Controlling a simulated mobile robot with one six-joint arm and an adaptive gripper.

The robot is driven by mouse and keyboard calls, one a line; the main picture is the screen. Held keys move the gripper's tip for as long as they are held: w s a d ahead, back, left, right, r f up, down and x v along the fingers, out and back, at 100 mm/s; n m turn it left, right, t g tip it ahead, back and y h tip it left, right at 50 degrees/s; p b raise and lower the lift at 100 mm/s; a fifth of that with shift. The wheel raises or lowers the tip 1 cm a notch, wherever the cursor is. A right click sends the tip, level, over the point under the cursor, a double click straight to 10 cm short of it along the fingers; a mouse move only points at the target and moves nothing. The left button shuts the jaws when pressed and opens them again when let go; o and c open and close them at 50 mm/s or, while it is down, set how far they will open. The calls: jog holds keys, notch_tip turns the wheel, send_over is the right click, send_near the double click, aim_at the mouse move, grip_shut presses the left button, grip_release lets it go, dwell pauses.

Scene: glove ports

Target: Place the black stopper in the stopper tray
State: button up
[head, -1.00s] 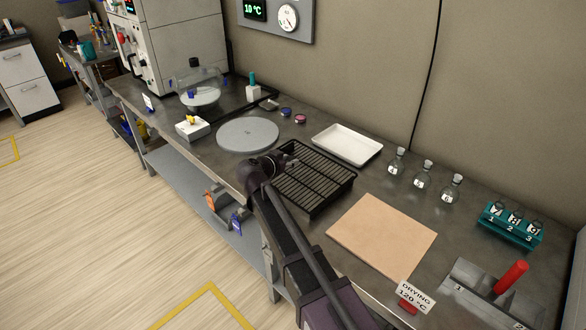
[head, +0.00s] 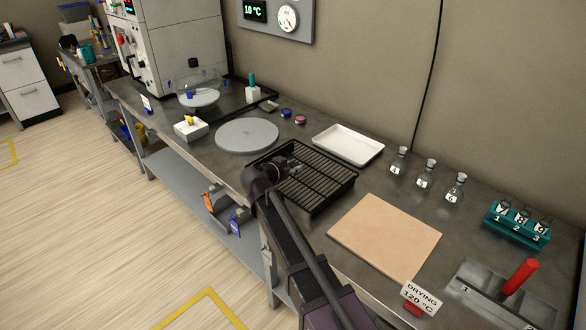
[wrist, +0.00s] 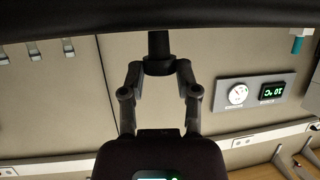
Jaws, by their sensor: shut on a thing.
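My gripper (wrist: 159,78) is shut on the black stopper (wrist: 159,46), which sits between the fingertips in the wrist view. In the head view my gripper (head: 292,166) is over the black slatted tray (head: 318,207), near its far left part. The stopper is too small and dark to make out there. In the wrist view a dark band (wrist: 230,14) meets the stopper's far end; I cannot tell whether they touch. No label shows which tray is the stopper tray; a white tray (head: 374,157) lies behind the slatted one.
A tan board (head: 385,235) lies right of the slatted tray, a grey disc (head: 247,136) left of it. Several flasks (head: 425,174), a teal rack (head: 517,224) and a red-handled item (head: 520,276) stand to the right. A clear dome (head: 197,82) stands at the far left.

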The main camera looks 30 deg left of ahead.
jog(key=shift+f, duration=0.2)
jog(key=o, duration=0.7)
jog(key=shift+o, duration=0.2)
jog(key=shift+r, duration=0.25)
jog(key=p+v, duration=0.4)
jog(key=v, duration=0.8)
jog(key=shift+p, duration=0.3)
jog(key=shift+f, duration=0.1)
